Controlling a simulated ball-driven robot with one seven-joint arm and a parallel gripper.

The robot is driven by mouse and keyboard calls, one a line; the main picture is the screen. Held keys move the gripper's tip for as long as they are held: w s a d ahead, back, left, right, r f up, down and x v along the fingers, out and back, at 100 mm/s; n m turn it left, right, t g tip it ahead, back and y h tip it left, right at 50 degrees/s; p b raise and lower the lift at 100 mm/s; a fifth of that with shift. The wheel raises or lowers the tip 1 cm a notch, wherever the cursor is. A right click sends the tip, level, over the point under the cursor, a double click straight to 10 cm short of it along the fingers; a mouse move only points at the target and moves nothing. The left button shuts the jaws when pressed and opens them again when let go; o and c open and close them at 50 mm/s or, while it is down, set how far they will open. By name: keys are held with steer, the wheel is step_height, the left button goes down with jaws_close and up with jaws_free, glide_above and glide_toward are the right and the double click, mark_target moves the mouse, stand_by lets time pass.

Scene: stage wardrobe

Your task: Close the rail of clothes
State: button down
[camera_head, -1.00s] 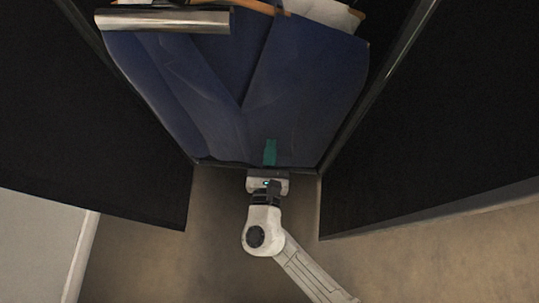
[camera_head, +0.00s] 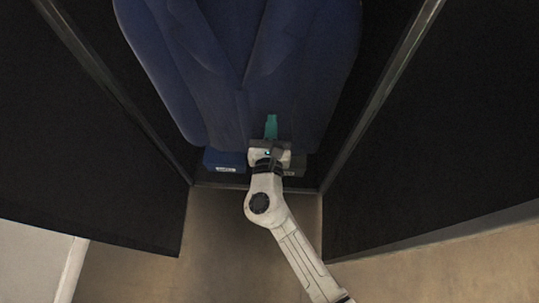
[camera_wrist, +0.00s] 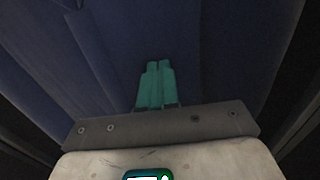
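The rail of clothes shows as dark blue garments (camera_head: 200,70) hanging between two black side panels. The rail itself is out of the head view. My gripper (camera_head: 271,122) is in front of the lower part of the garments, its teal fingers pointing at the cloth. In the wrist view the teal fingers (camera_wrist: 155,85) lie side by side with no clear gap, and the blue cloth (camera_wrist: 215,50) fills the space beyond them. I see nothing held between the fingers. I cannot tell whether they touch the cloth.
A black panel (camera_head: 95,150) stands on the left and another (camera_head: 430,150) on the right, both angled outward. A blue box (camera_head: 224,161) with a white label sits on the wardrobe floor, left of my wrist. Bare brown floor (camera_head: 215,240) lies in front.

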steer(key=w+b, duration=0.6)
steer(key=w, duration=0.8)
steer(key=shift+w+d+r, duration=0.2)
steer(key=shift+d, duration=0.1)
